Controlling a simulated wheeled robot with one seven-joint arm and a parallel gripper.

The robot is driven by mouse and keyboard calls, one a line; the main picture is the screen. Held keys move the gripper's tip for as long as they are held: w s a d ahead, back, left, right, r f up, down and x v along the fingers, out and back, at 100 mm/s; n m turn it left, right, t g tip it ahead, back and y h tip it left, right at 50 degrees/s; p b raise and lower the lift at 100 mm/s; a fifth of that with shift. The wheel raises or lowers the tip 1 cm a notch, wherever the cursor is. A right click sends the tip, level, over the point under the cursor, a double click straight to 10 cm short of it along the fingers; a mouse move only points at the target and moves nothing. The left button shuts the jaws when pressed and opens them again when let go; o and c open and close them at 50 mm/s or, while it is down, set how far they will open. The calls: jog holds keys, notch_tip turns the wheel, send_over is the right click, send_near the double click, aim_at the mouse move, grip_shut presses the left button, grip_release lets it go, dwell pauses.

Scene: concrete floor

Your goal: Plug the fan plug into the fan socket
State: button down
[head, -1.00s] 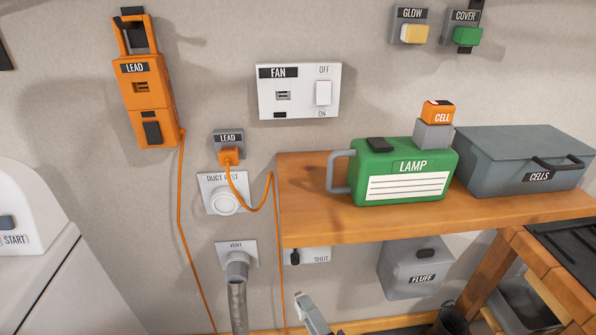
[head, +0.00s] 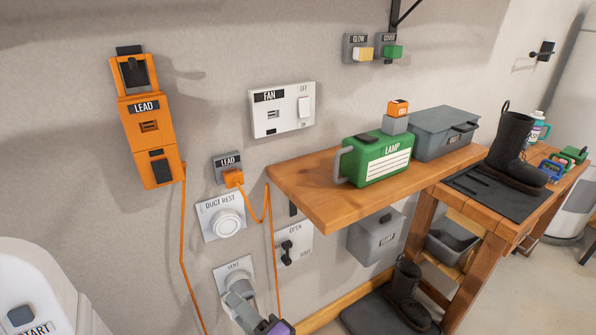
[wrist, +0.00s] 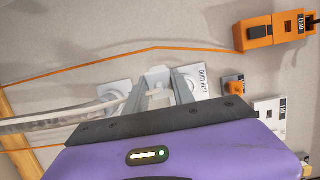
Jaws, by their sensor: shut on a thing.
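The fan socket is the slot on the white FAN panel (head: 283,108) on the wall, which also carries a white rocker switch. The panel shows partly in the wrist view (wrist: 268,113). An orange plug (head: 233,178) on an orange cord sits at the small grey LEAD holder (head: 225,161).
The orange LEAD box (head: 150,128) hangs at upper left, its cord running down the wall. The DUCT REST (head: 222,217) is above the vent. A wooden shelf (head: 325,210) with a green lamp (head: 377,158) juts out at right. A white START machine (head: 35,290) stands lower left.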

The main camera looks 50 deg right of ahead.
jog(key=d+r+m+h+p, duration=0.1)
jog(key=d+r+p, duration=0.4)
jog(key=r, duration=0.5)
jog(key=w+d+r+m+h+p, duration=0.1)
jog(key=d+r+h+p, duration=0.1)
jog(key=d+r+p, duration=0.3)
jog(key=w+d+r+m+h+p, duration=0.1)
jog(key=d+r+p, duration=0.3)
jog(key=d+r, duration=0.7)
notch_tip(320, 180, up, 5)
jog(key=shift+w+d+r+g+h+p, duration=0.15)
jog(key=shift+w+d+g+h+p, duration=0.15)
jog(key=shift+d+h+p, duration=0.15)
jog(key=shift+s+r, duration=0.1)
jog(key=shift+p+x, duration=0.5)
jog(key=shift+x, duration=2.4)
jog(key=shift+a+p, duration=0.1)
jog(key=shift+p, duration=0.5)
